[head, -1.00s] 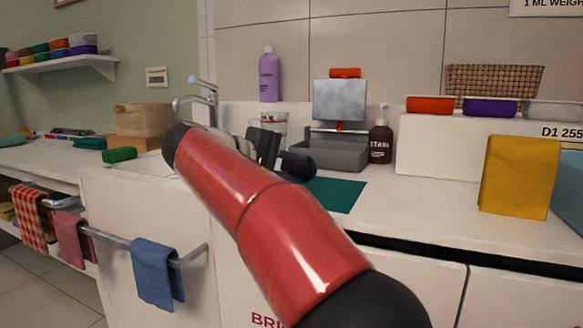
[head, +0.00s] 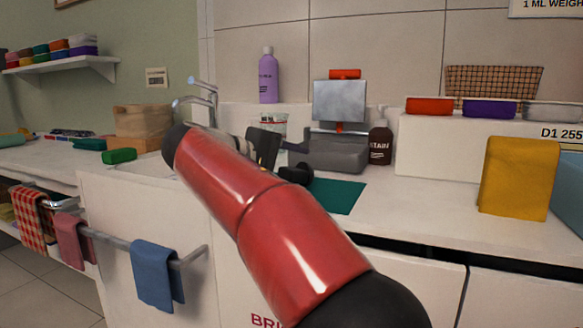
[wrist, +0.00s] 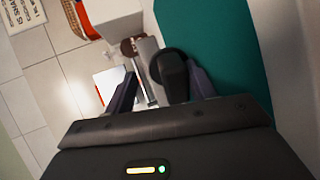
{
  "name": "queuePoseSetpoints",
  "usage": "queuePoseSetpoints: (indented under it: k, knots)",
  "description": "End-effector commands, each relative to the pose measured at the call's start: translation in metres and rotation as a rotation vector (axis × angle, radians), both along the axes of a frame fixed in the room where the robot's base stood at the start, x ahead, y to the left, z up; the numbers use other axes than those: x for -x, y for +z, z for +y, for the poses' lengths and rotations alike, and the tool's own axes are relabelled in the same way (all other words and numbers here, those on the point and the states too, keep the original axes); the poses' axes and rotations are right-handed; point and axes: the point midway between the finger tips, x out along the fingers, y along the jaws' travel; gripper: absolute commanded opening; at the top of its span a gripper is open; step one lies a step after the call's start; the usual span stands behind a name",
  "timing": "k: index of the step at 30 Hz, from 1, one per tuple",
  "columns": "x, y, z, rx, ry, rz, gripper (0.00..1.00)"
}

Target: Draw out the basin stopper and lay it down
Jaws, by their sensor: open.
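A black, rounded piece that looks like the stopper (head: 296,175) is at the left edge of the teal mat (head: 338,196) in the head view. In the wrist view the stopper (wrist: 172,72) shows between the fingertips, nearer the right-hand finger; I cannot tell whether it touches the finger or rests on the mat. My gripper (head: 280,148) is open, low over the counter beside the mat; its fingers also show in the wrist view (wrist: 162,90). The basin under the tap (head: 205,98) is mostly hidden by my red arm.
A grey tray (head: 338,156) with an upright metallic panel stands behind the mat, a brown bottle (head: 380,142) to its right.

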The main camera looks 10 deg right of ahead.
Motion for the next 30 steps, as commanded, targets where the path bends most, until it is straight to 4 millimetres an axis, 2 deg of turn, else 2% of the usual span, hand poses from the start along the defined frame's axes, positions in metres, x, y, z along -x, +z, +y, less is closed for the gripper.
queuePoseSetpoints:
  k: [3, 8, 30]
  knots:
    - [0.0, -0.004, 0.001, -0.003, -0.002, 0.01, 0.63]
    - [0.001, 0.002, 0.004, -0.003, -0.001, 0.011, 0.63]
    - [0.014, 0.056, 0.031, -0.001, 0.0, 0.005, 0.63]
